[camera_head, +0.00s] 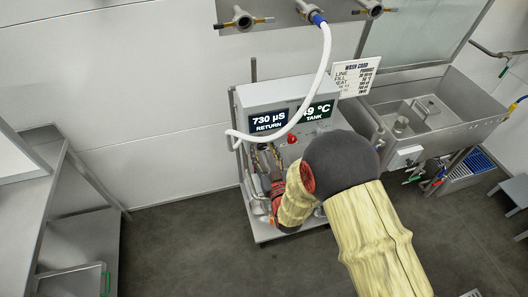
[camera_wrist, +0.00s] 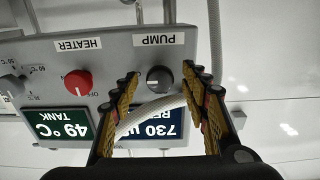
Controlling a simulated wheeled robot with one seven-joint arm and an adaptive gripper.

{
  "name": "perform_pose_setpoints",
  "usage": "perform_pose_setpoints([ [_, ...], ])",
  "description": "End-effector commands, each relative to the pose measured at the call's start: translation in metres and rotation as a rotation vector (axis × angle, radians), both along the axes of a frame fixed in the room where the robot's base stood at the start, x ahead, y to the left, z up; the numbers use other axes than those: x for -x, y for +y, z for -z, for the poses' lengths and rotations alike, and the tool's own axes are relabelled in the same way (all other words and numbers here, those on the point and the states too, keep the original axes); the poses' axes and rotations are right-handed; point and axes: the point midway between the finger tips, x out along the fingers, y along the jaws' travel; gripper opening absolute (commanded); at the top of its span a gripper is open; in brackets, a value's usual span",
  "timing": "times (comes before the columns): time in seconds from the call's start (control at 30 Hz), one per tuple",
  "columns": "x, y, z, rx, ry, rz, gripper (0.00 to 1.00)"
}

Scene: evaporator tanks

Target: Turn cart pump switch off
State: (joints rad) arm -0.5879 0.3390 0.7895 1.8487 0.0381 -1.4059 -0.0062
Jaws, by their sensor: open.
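The cart (camera_head: 262,97) stands against the wall with RETURN and TANK displays on its panel. In the wrist view the panel is upside down, and the dark round pump switch (camera_wrist: 159,79) sits beside the PUMP label (camera_wrist: 158,39). My gripper (camera_wrist: 160,70) is open, with one finger on either side of the switch. I cannot tell whether the fingers touch it. A pale mark shows on the switch, but its on/off setting is not readable. In the head view my gripper (camera_head: 266,158) is small beneath the RETURN display, and the pump switch cannot be made out.
A white hose (camera_head: 322,70) hangs across the cart front; it also crosses between my fingers in the wrist view (camera_wrist: 150,112). The red heater knob (camera_wrist: 78,83) is beside the pump switch. A steel sink (camera_head: 440,105) stands right; a metal table (camera_head: 40,190) stands left.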

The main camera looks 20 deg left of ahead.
Motion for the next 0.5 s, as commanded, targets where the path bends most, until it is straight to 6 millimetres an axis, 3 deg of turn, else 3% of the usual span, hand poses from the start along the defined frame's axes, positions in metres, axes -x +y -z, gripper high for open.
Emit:
perform_pose_setpoints([
  [0.17, -0.0001, 0.0, -0.0002, 0.0, 0.0, 0.0, 0.46],
  [0.5, 0.0, -0.0001, -0.0004, -0.001, -0.001, 0.0, 0.27],
])
